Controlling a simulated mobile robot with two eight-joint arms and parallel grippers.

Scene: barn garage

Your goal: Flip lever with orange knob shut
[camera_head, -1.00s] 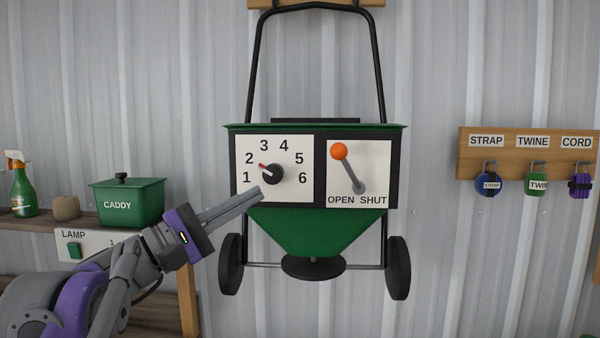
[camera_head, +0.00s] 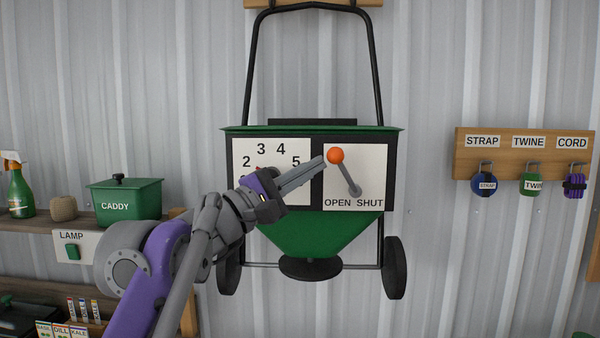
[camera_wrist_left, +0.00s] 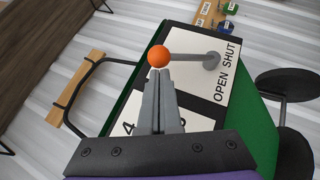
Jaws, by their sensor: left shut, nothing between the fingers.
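The lever (camera_head: 348,176) with the orange knob (camera_head: 336,155) is on the white panel (camera_head: 375,165) of the green spreader. It leans up and left, toward the OPEN side. My left gripper (camera_head: 322,162) is shut and empty, with its fingertips just left of the knob. In the left wrist view the knob (camera_wrist_left: 159,56) shows right beyond the closed fingertips (camera_wrist_left: 162,74). I cannot tell whether they touch. My right gripper is not in view.
The numbered dial panel (camera_head: 245,150) is partly hidden behind my left gripper. A green caddy (camera_head: 125,203) stands on the shelf at left. A wooden rack (camera_head: 500,152) with strap, twine and cord hangs at right. The wall between spreader and rack is clear.

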